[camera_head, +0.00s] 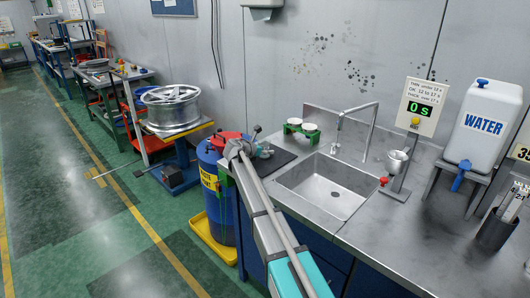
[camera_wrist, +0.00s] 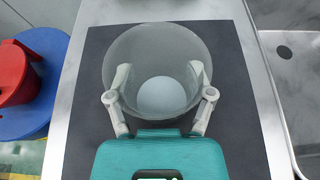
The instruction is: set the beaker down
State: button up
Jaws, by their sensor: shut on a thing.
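A clear, greyish beaker (camera_wrist: 150,48) fills the middle of the wrist view, with a pale round patch at its bottom. My gripper (camera_wrist: 160,76) is shut on it, one finger on each side. The beaker is over a dark mat (camera_wrist: 84,140) on the steel counter; I cannot tell whether its base touches the mat. In the head view my gripper (camera_head: 262,152) is at the counter's left end, over the mat (camera_head: 284,159), and the beaker there is small and partly hidden by my arm.
The sink (camera_head: 322,190) lies right of the mat. A green stand with white cups (camera_head: 301,130) is behind it. A blue drum (camera_head: 215,205) with a red funnel (camera_wrist: 14,72) stands just left of the counter edge.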

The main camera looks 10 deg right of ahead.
jog(key=shift+f, duration=0.2)
jog(key=o, duration=1.2)
jog(key=shift+o, duration=0.2)
jog(key=shift+r, duration=0.2)
jog(key=shift+r, duration=0.1)
jog(key=p+v, duration=0.4)
jog(key=v, duration=0.8)
jog(key=shift+p, duration=0.35)
jog(key=shift+s, duration=0.15)
